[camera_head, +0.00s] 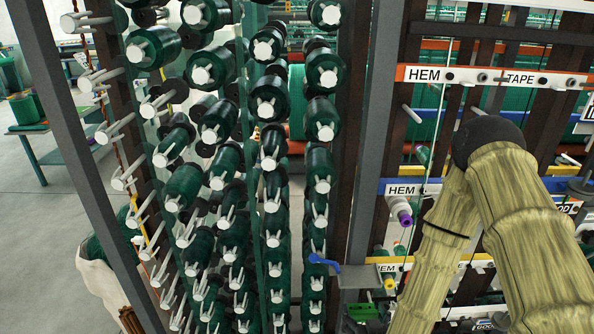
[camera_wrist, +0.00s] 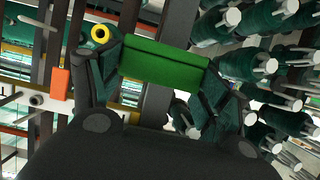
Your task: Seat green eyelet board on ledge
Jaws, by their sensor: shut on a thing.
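The green eyelet board (camera_wrist: 165,66) is between the two fingers of my gripper (camera_wrist: 163,72) in the wrist view. The fingers are shut on its left and right ends. No eyelet can be made out on the side that shows. In the head view, a small bright green piece (camera_head: 362,312) at the bottom, just below a yellow-ended spool (camera_head: 388,283), looks like the same board. My gripper cannot be made out clearly there. The ledge cannot be told apart with certainty, nor whether the board touches anything.
Racks of dark green spools (camera_head: 268,108) on pegs fill the middle of the head view. A blue lever (camera_head: 322,262) juts out near the green piece. White label rails (camera_head: 490,77) reading HEM and TAPE cross the right-hand frame. Open floor (camera_head: 40,225) lies at left.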

